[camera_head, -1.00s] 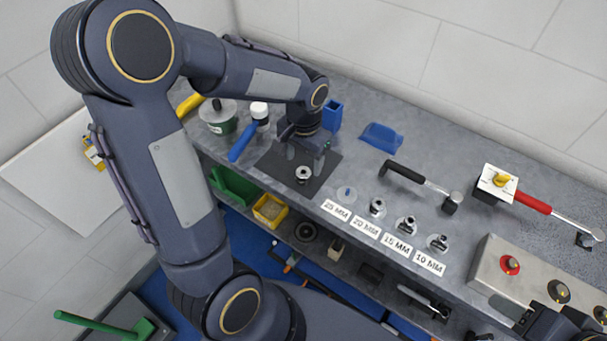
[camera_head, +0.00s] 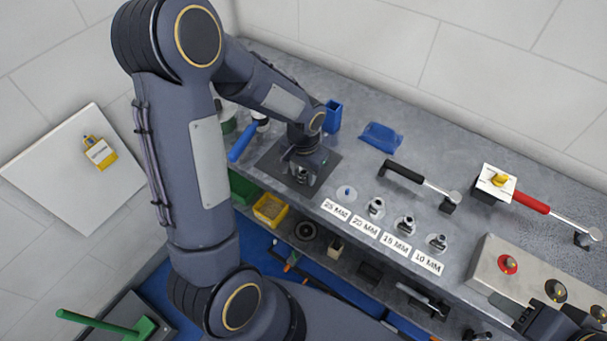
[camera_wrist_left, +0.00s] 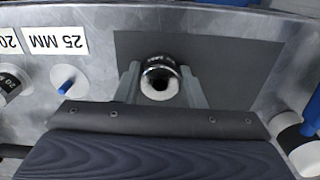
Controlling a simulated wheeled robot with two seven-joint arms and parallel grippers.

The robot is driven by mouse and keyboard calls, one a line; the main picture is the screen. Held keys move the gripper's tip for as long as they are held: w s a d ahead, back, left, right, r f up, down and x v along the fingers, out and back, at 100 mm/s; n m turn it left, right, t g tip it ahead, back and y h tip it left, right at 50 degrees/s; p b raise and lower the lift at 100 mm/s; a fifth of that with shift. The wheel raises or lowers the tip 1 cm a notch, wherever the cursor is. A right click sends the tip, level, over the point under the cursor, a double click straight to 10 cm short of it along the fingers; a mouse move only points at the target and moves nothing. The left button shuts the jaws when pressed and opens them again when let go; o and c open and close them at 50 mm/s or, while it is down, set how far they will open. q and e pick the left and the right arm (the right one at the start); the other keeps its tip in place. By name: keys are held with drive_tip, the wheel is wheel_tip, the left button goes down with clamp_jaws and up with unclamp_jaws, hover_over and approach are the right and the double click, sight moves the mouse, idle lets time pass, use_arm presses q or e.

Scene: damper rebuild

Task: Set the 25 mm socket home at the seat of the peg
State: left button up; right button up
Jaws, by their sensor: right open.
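The 25 mm socket (camera_head: 302,176), a short chrome cylinder, stands on the dark mat (camera_head: 270,160). In the left wrist view the socket (camera_wrist_left: 160,80) sits between the fingers of my left gripper (camera_wrist_left: 160,88), one finger close on each side. I cannot tell whether they press on it. In the head view my left gripper (camera_head: 303,170) is low over the mat and partly hides the socket. The peg (camera_head: 347,192), a small blue pin on a round pale seat behind the 25 MM label (camera_head: 334,209), is bare. My right gripper (camera_head: 524,319) is partly in view at the lower right.
Sockets stand at the 20 mm (camera_head: 376,207), 15 mm (camera_head: 404,225) and 10 mm (camera_head: 437,242) places. A black-handled wrench (camera_head: 405,173) and a blue cloth (camera_head: 381,137) lie behind them. A blue-handled tool (camera_head: 242,143) lies left of the mat. A control box (camera_head: 520,275) stands at right.

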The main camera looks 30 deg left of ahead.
use_arm(q)
drive_tip(key=c, duration=0.4)
drive_tip(key=shift+c, duration=0.2)
drive_tip(key=shift+r, duration=0.1)
